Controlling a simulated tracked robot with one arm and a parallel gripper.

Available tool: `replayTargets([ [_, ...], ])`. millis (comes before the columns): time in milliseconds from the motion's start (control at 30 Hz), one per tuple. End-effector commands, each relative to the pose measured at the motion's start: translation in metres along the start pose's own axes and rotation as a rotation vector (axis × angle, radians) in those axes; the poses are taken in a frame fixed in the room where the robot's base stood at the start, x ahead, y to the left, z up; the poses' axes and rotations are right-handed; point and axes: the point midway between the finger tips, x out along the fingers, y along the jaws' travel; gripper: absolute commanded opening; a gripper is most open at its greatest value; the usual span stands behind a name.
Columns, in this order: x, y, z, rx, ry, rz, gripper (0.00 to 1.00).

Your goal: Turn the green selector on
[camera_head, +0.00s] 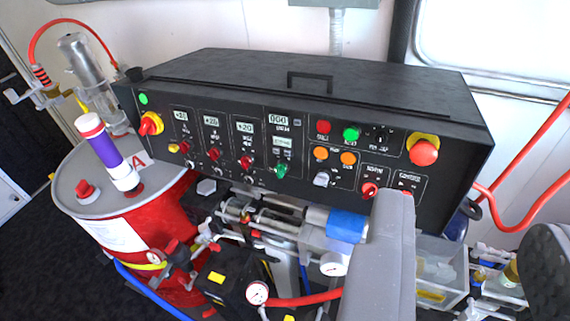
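The green selector (281,170) is a small green knob on the sloping front of a black control panel (226,178), below a small display left of the panel's middle. Its pointer angle is too small to read. My gripper (472,218) shows at the lower right as two grey fingers set apart, with the scene visible between them. It is open and holds nothing that I can see. Its left finger overlaps the panel's lower right part in the picture, right of and below the green selector. I cannot tell whether it touches the panel.
A red selector (369,189) lies close to my left finger. A red emergency button (423,152), a green button (351,134) and a red-yellow knob (150,124) are on the panel. Pipes and gauges (257,293) crowd below. A red drum (150,225) stands left.

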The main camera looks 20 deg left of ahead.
Motion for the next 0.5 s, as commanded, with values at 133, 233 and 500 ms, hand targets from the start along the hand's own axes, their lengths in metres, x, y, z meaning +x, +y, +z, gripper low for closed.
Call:
replayTargets([
  [133, 0.0, 0.0, 0.0, 0.0, 0.001, 0.0, 0.32],
  [233, 0.0, 0.0, 0.0, 0.0, 0.0, 0.0, 0.32],
  [500, 0.028, -0.014, 0.006, -0.017, 0.008, -0.036, 0.32],
])
